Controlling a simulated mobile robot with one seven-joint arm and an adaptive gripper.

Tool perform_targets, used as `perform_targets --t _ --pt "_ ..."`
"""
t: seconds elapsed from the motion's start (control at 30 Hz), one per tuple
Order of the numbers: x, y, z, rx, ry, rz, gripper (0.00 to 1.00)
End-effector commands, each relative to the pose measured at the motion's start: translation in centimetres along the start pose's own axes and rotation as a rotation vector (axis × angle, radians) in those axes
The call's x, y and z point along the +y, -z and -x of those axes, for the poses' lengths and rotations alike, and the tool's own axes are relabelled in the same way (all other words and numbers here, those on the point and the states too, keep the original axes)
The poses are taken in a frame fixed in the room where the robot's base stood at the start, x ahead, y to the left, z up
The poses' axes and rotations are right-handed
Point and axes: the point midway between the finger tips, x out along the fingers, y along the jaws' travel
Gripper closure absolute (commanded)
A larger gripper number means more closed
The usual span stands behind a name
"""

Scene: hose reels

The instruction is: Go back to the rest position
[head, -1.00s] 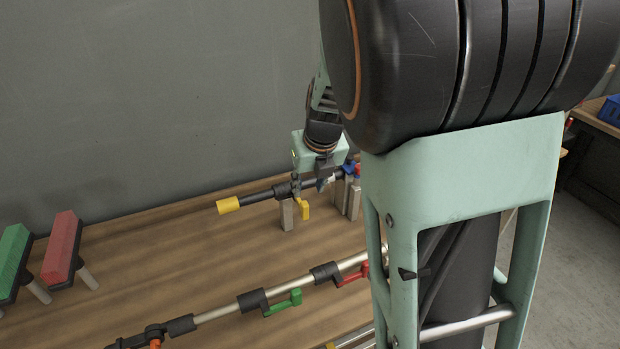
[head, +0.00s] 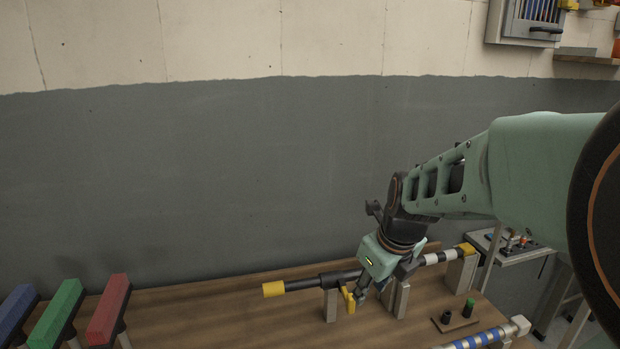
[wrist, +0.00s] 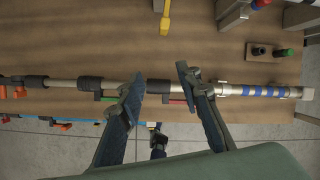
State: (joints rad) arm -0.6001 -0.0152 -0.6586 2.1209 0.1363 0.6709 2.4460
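My gripper (head: 374,292) hangs from my arm over the workbench in the head view, in front of the dark pipe with a yellow end (head: 275,289). In the wrist view my gripper (wrist: 158,86) has its two fingers spread apart, with nothing held. A grey pipe with black couplings (wrist: 235,89) crosses behind the fingers; its distance from the tips is unclear. A yellow lever (head: 348,299) hangs at the dark pipe and shows in the wrist view (wrist: 165,20).
Blue (head: 12,315), green (head: 55,315) and red (head: 108,310) blocks stand at the left. A small board with black and green knobs (head: 456,323) lies on the bench at the right. The grey wall (head: 200,190) is behind.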

Motion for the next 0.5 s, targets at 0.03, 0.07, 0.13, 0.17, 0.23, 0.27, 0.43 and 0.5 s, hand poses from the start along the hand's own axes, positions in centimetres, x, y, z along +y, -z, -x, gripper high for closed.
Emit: perform_targets --t 0.03,0.07,0.13,0.17,0.23,0.27,0.43,0.5 --pt "0.2 0.8 0.8 -0.008 -0.007 0.096 0.68" --pt "0.4 1.2 1.2 -0.011 -0.01 0.162 0.68" --pt "0.8 2.1 2.2 -0.02 -0.016 0.318 0.68" --pt "1.1 2.5 2.5 -0.023 -0.019 0.384 0.68" --pt "1.6 3.2 3.5 -0.035 -0.02 0.538 0.68" --pt "1.8 3.6 3.9 -0.039 -0.019 0.603 0.68" --pt "3.1 5.3 6.1 -0.062 -0.002 0.981 0.68" --pt "3.7 6.1 6.9 -0.065 0.01 1.136 0.68"
